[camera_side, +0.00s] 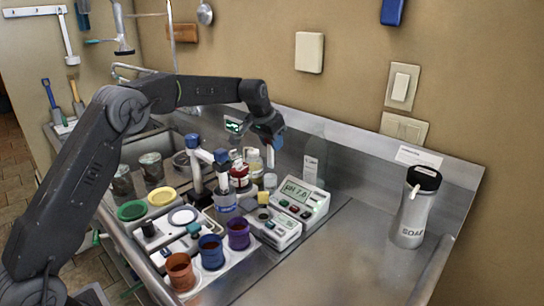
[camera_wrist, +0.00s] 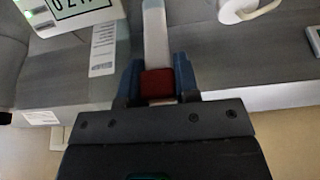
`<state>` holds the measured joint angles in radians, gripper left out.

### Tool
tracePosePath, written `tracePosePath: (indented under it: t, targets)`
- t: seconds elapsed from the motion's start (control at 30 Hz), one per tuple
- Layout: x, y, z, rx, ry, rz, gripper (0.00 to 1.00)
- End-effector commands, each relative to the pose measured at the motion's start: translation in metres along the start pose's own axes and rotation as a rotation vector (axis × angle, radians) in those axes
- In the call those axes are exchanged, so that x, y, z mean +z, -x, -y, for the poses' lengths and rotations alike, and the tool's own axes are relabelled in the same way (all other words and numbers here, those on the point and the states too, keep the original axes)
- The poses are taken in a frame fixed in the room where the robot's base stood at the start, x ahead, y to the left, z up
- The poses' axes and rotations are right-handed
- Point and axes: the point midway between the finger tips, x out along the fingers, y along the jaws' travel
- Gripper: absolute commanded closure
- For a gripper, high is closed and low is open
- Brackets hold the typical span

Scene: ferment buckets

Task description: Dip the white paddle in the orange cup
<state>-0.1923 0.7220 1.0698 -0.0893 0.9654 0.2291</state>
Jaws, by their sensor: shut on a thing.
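The orange cup (camera_side: 180,272) stands at the near left end of a row of cups, with dark contents inside. My gripper (camera_side: 272,143) is up at the back of the counter, well behind and to the right of the orange cup. In the wrist view my gripper (camera_wrist: 157,88) is shut on a narrow white piece (camera_wrist: 155,40) with a red block at the grip; it looks like the white paddle. In the side view a small pale part of the paddle (camera_side: 270,157) shows below the fingers. The orange cup is not in the wrist view.
A blue cup (camera_side: 211,253) and a purple cup (camera_side: 238,234) stand beside the orange one. A pH meter (camera_side: 300,195), bottles and a small stand with blue tops (camera_side: 193,141) crowd the middle. A soap bottle (camera_side: 412,215) stands right. The front right counter is clear.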

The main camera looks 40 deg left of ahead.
Motion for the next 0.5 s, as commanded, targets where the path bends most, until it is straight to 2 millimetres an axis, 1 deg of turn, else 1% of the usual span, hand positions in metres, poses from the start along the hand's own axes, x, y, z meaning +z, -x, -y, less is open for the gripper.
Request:
tracePosePath:
  t: [0.03,0.13,0.27,0.37,0.47,0.5]
  targets:
    - [-0.003,0.007,0.000,-0.001,0.001,-0.003,0.93]
    - [-0.003,0.019,-0.005,-0.007,0.013,-0.002,0.93]
    - [0.010,0.038,-0.020,-0.029,0.068,-0.002,0.93]
    - [0.032,0.059,-0.039,-0.061,0.144,-0.003,0.93]
    - [0.061,0.082,-0.058,-0.101,0.238,-0.005,0.93]
    - [0.074,0.090,-0.065,-0.118,0.277,-0.004,0.93]
